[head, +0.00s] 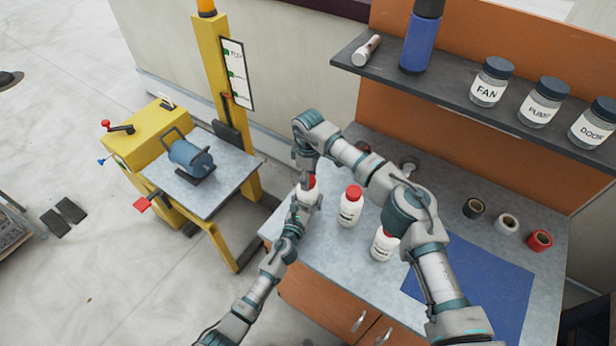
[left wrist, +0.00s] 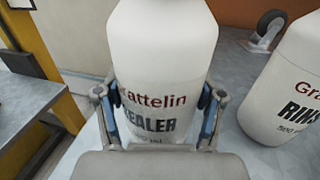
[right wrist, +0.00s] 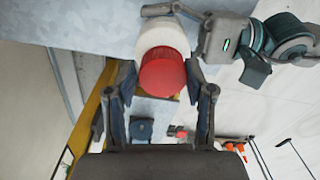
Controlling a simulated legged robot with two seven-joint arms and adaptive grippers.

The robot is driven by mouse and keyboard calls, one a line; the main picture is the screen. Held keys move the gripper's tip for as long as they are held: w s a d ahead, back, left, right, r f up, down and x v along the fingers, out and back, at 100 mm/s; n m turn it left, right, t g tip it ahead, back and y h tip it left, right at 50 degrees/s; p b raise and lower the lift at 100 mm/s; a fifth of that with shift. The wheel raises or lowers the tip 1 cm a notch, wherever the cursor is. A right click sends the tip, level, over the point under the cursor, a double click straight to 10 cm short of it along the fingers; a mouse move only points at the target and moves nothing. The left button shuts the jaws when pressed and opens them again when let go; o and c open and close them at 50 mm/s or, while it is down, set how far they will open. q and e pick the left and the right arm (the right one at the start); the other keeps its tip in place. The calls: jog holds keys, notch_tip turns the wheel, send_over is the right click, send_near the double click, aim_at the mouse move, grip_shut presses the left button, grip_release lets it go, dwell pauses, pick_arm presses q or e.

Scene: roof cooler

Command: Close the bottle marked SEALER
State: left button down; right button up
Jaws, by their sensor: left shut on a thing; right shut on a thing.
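The white SEALER bottle (left wrist: 165,70) stands upright in the left wrist view, its label facing the camera and its top out of frame. My left gripper (left wrist: 158,105) is shut around its body. In the head view the bottle (head: 306,199) is partly hidden by my arms. My right gripper (right wrist: 163,82) is above it, shut on a red cap (right wrist: 163,75). In the right wrist view the cap lies over the white bottle top (right wrist: 160,38); whether it is seated on the neck I cannot tell. My right gripper also shows in the head view (head: 307,176).
Two more white bottles with red caps, one in the middle (head: 350,208) and one nearer (head: 382,245), stand close by on the grey worktop (head: 325,250). A blue mat (head: 480,290) and several tape rolls (head: 506,224) lie right. A shelf with jars (head: 491,82) overhangs the back.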

jog(key=shift+w+r+m, duration=0.1)
jog(key=shift+w+m, duration=0.05)
jog(key=shift+m, duration=1.05)
jog(key=o, duration=0.7)
